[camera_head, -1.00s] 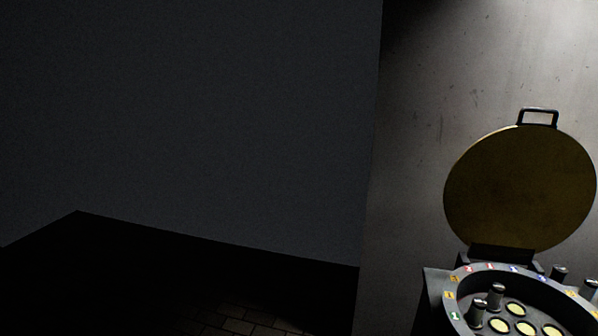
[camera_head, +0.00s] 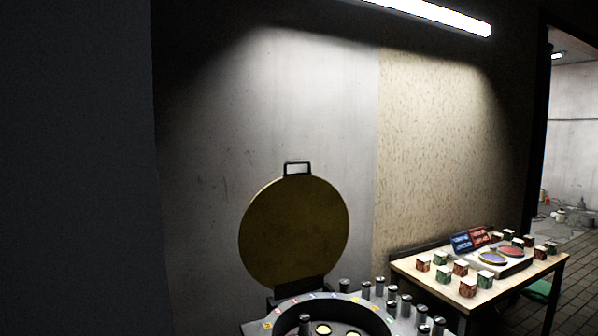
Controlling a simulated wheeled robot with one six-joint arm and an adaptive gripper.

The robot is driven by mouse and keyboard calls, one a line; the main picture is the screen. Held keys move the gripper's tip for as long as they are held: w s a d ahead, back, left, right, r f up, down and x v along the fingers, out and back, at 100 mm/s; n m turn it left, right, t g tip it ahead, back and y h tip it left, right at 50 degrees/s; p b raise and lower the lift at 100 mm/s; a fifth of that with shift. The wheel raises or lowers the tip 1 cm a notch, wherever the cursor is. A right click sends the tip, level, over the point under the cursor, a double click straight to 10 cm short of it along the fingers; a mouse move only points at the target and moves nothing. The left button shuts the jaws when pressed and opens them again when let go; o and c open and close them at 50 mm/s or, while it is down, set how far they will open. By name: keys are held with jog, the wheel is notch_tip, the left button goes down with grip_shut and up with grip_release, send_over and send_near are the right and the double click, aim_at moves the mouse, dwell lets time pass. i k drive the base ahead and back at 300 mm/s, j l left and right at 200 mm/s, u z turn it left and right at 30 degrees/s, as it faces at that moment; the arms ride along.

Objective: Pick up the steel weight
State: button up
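Several small steel cylinders, which look like weights, stand on and around a round grey device with a raised lid (camera_head: 294,235). One steel cylinder (camera_head: 304,323) stands inside its ring, and others (camera_head: 392,308) stand to the right of the ring. I cannot tell which one is the steel weight of the task. The lower part of the device is cut off by the bottom edge. My gripper is not in view.
A wooden table (camera_head: 408,263) at the right holds several small patterned boxes (camera_head: 461,267), a balance-like device with two round pans (camera_head: 494,259), and blue and red signs (camera_head: 468,240). A doorway (camera_head: 580,130) opens at the far right. A dark wall fills the left.

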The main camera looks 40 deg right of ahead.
aim_at(421, 315)
jog(key=z, duration=1.5)
